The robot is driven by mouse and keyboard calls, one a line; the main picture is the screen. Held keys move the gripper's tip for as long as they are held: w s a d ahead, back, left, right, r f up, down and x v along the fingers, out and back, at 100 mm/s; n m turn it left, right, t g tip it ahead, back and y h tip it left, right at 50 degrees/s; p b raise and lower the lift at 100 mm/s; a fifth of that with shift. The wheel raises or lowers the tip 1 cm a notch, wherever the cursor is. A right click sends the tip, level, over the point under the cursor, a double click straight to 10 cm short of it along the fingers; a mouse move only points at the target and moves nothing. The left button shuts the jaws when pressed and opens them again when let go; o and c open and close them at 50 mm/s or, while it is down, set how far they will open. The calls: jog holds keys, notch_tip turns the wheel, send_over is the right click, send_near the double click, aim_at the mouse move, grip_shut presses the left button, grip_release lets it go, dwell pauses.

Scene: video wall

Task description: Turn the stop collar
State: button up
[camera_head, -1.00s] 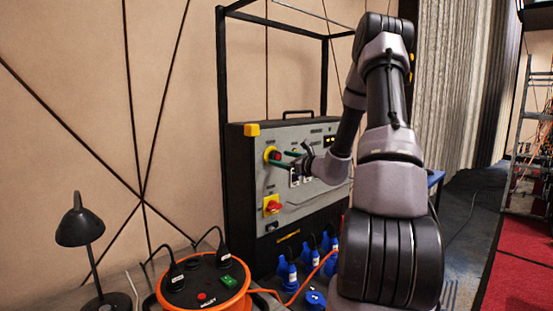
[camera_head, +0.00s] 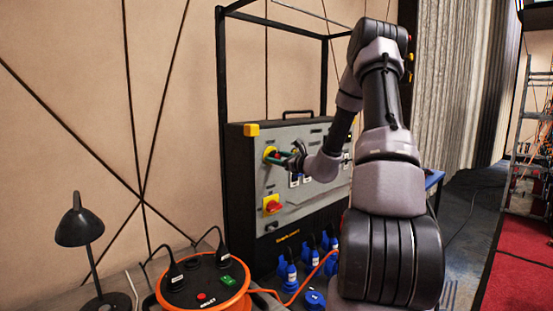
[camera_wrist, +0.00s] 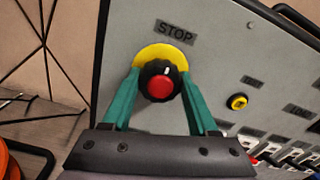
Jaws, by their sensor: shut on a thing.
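The stop collar (camera_wrist: 151,69) is a dark ribbed ring around a red button (camera_wrist: 159,88). It sits on a yellow disc (camera_wrist: 165,50) under the label STOP in the wrist view. My gripper (camera_wrist: 160,86) has its two green fingers on either side of the collar, shut on it. A white mark shows on the collar's top edge. In the head view my gripper (camera_head: 278,159) reaches the upper left of the grey panel (camera_head: 290,195), and its fingers hide most of the collar.
Below the collar is a red switch on a yellow plate (camera_head: 271,204). A small yellow button (camera_wrist: 238,102) and white breakers (camera_wrist: 270,148) lie right of the collar. An orange cable reel (camera_head: 205,285), blue plugs (camera_head: 288,272) and a black lamp (camera_head: 80,230) stand in front.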

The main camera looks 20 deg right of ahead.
jog(key=shift+m, duration=0.3)
jog(key=m, duration=0.3)
jog(key=shift+m, duration=2.2)
jog(key=o, duration=1.4)
jog(key=shift+s, duration=0.1)
